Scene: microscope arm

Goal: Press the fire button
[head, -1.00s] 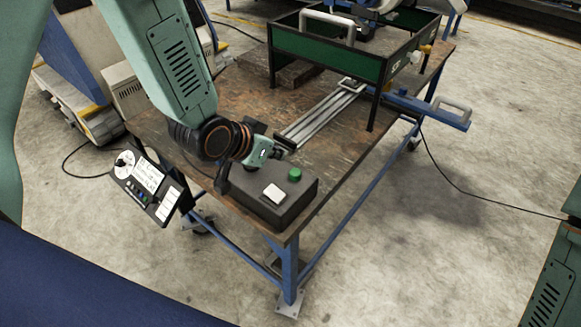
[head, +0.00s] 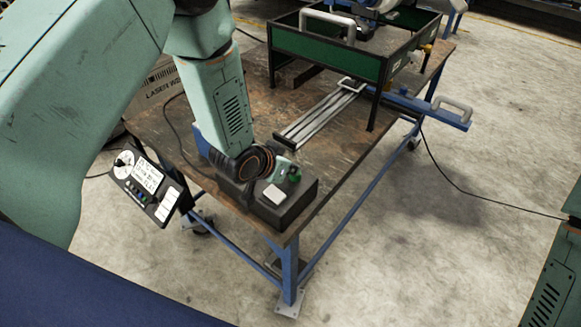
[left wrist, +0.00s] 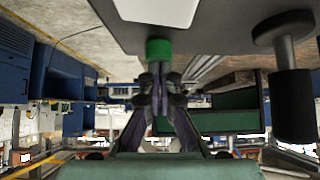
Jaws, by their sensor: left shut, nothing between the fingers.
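A dark control box (head: 290,207) sits on the near corner of the worn table. My right gripper is out of view.
A control panel (head: 147,187) with a dial hangs at the table's left edge. Metal rails (head: 322,115) and a green-sided frame (head: 325,48) stand farther back. Bare tabletop (head: 345,150) lies right of the box.

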